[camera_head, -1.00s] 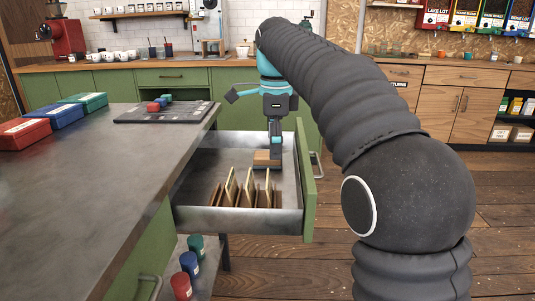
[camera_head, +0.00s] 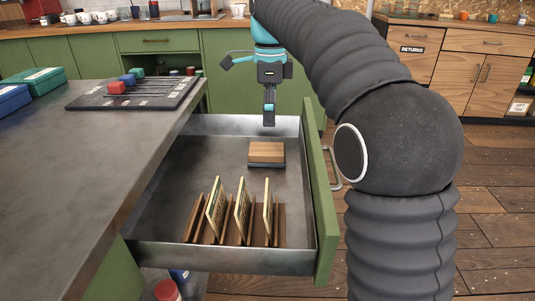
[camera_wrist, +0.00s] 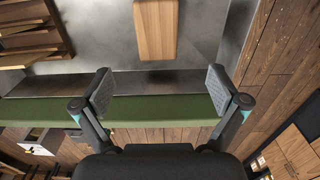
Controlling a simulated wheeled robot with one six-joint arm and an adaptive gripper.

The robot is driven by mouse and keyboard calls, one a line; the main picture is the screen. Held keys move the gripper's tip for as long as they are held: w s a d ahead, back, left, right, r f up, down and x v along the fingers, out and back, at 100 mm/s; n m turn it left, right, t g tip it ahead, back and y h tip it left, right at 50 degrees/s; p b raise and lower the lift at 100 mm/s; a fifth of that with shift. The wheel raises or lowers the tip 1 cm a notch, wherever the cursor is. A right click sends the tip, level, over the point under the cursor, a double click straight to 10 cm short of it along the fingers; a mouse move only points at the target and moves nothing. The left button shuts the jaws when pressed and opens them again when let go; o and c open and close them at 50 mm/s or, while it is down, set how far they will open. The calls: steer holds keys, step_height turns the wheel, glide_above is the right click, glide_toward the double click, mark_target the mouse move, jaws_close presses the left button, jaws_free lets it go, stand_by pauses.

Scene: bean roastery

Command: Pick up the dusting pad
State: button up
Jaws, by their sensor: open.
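The dusting pad (camera_head: 266,153) is a wooden block with a dark grey underside. It lies on the grey floor of the open drawer (camera_head: 175,205), and its wooden top shows at the upper middle of the wrist view (camera_wrist: 155,28). My gripper (camera_head: 269,121) is above the drawer, just above the pad in the head view. In the wrist view, my gripper (camera_wrist: 160,88) has its two fingers wide apart with nothing between them. The pad lies beyond the fingertips there, apart from them. The pad's underside is hidden in the wrist view.
Wooden dividers with several upright cards (camera_head: 241,212) stand at the drawer's near end. The green drawer front (camera_head: 318,190) rises on the right. A grey counter (camera_head: 70,165) with a dark board (camera_head: 135,93) stands on the left. The drawer floor around the pad is clear.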

mark_target(269, 148)
steer(key=f, duration=0.3)
steer(key=f+b, duration=0.1)
steer(key=f, duration=0.6)
steer(key=shift+s+a+f+b, duration=0.1)
steer(key=shift+s+a+b, duration=0.05)
steer(key=shift+s+b, duration=0.15)
steer(key=c, duration=1.4)
steer(key=shift+c, duration=0.2)
